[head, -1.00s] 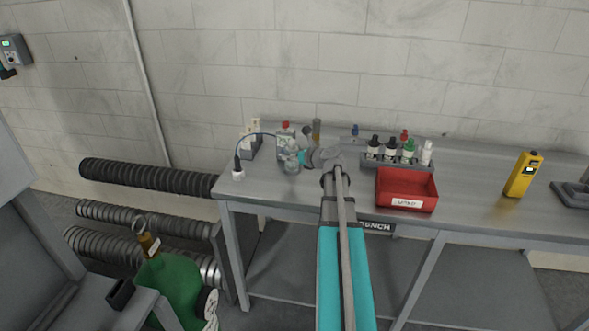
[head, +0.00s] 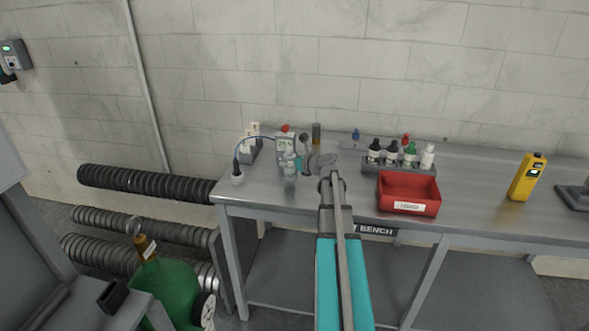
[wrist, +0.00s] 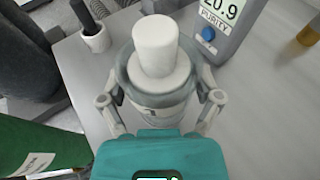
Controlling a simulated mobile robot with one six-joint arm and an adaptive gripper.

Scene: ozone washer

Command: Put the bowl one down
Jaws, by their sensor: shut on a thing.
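A clear, greyish bowl (wrist: 160,112) with a white cylinder (wrist: 157,50) standing up in it is between my fingers in the wrist view. My gripper (wrist: 160,102) is shut on the bowl, one finger on each side. In the head view the bowl (head: 289,168) is upright at the left end of the bench (head: 300,195), in front of the purity meter (head: 285,143). My gripper (head: 295,165) reaches it from the right. Whether the bowl's base touches the bench top is hidden.
A probe in a white holder (head: 238,178) stands just left of the bowl. The meter, reading 20.9, is close behind. A red bin (head: 408,193) and a bottle rack (head: 398,165) are to the right. A yellow handheld device (head: 528,177) stands farther right.

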